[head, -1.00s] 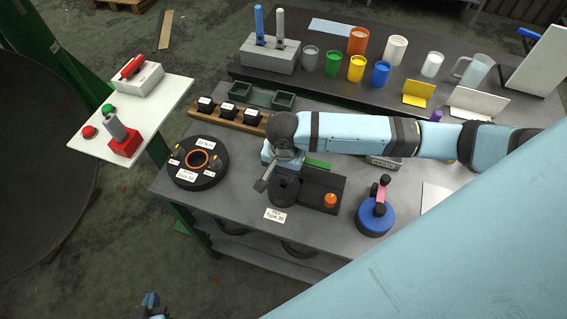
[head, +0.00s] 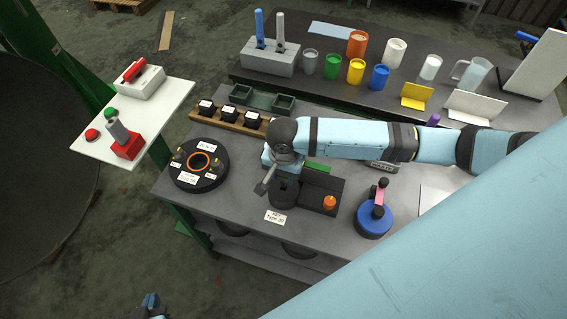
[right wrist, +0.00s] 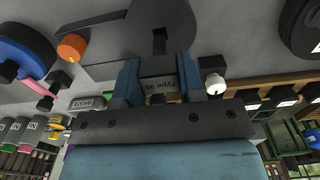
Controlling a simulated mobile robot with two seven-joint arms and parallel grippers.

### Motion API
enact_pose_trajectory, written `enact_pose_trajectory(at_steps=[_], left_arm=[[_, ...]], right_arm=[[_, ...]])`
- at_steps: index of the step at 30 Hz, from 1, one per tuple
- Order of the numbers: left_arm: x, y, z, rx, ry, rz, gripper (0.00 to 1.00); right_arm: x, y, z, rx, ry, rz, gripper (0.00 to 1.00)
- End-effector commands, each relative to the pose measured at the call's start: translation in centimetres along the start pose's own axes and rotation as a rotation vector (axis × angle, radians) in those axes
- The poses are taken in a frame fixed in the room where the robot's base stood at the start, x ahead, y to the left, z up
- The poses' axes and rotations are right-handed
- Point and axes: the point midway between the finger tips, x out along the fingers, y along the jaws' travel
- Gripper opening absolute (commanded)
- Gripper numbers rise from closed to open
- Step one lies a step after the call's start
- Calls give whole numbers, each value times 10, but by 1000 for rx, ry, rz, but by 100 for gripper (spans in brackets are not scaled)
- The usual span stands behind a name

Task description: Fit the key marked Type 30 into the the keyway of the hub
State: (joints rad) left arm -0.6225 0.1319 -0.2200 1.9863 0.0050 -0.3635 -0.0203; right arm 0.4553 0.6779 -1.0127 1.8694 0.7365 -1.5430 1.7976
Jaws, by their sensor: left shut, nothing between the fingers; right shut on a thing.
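The key marked Type 30 (right wrist: 160,86) is a grey block with its label facing the camera in the right wrist view. My right gripper (right wrist: 159,74) is shut on it, with one blue finger on each side. In the head view my right wrist hides the key. My left gripper (head: 150,300) is shut and empty at the bottom edge, off the bench.
The Key Type 30 card (head: 275,216) lies at the bench's front edge. A dark holder with an orange knob (head: 330,203) and a blue round part (head: 373,222) stand to the right. A wooden rack of black blocks (head: 230,117) is behind the round part.

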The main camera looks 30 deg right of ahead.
Motion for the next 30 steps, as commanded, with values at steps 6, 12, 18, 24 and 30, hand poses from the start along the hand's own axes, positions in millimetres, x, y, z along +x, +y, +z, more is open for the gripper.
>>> enact_pose_trajectory(at_steps=[6,12,18,24,30], left_arm=[[0,0,0,0,0,0,0],[-1,0,-2,0,-1,0,0],[-5,0,-7,0,-1,0,0],[-8,0,-12,0,-1,0,0],[-8,0,-13,1,0,0,0]], right_arm=[[0,0,0,0,0,-1,5],[-1,0,0,0,0,-1,5],[-2,0,0,0,1,-1,5],[-2,0,0,-1,0,-1,5],[0,0,0,-1,0,0,5]])
